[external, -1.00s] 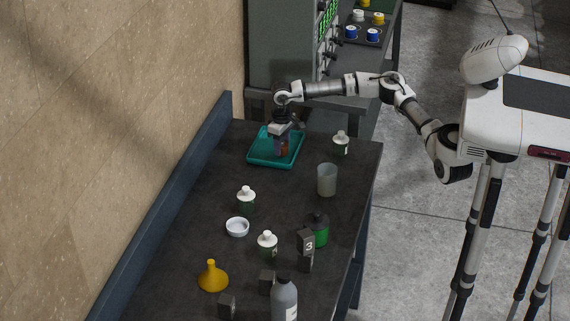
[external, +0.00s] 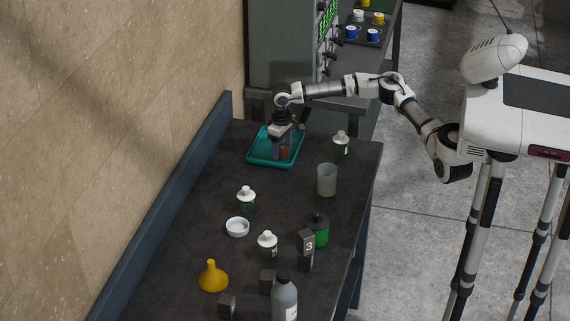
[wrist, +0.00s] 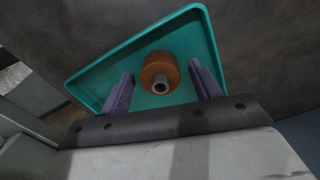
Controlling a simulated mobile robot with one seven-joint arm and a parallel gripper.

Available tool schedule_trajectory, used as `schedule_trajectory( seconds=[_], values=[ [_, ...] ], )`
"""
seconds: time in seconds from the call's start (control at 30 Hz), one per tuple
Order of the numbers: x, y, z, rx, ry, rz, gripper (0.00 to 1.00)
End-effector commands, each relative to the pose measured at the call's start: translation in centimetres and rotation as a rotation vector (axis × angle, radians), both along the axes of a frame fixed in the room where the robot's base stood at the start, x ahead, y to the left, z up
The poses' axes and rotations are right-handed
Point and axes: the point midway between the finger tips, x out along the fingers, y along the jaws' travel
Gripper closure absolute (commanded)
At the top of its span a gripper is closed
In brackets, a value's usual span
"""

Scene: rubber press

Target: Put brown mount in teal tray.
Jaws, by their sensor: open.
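The teal tray (external: 258,155) lies at the far end of the dark bench; it also fills the upper middle of the wrist view (wrist: 203,42). The brown mount (wrist: 160,72), a short orange-brown cylinder with a metal stud, is in the tray area in the wrist view. In the external view the mount (external: 284,153) shows low beside my fingers. My gripper (external: 280,151) points down over the tray. In the wrist view its two purple fingers (wrist: 162,88) are spread on either side of the mount, with a gap to each.
A white-capped bottle (external: 341,145) and a translucent beaker (external: 327,180) stand right of and nearer than the tray. More bottles, a white dish (external: 237,227), a yellow funnel (external: 212,277) and dark numbered blocks (external: 306,243) occupy the near bench. A grey machine (external: 280,50) stands behind.

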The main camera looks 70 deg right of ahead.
Motion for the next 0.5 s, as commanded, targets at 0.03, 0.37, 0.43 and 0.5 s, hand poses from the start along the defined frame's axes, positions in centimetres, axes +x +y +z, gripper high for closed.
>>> schedule_trajectory(
  seconds=[0.03, 0.37, 0.43, 0.5],
  values=[
    [0.1, -0.1, 0.5, -0.002, -0.003, -0.001, 0.37],
    [0.1, -0.1, 7.3, -0.001, -0.004, -0.001, 0.37],
    [0.1, 0.0, 8.7, -0.001, -0.005, -0.002, 0.37],
    [0.1, 0.0, 9.8, -0.001, -0.003, -0.001, 0.37]
  ],
)
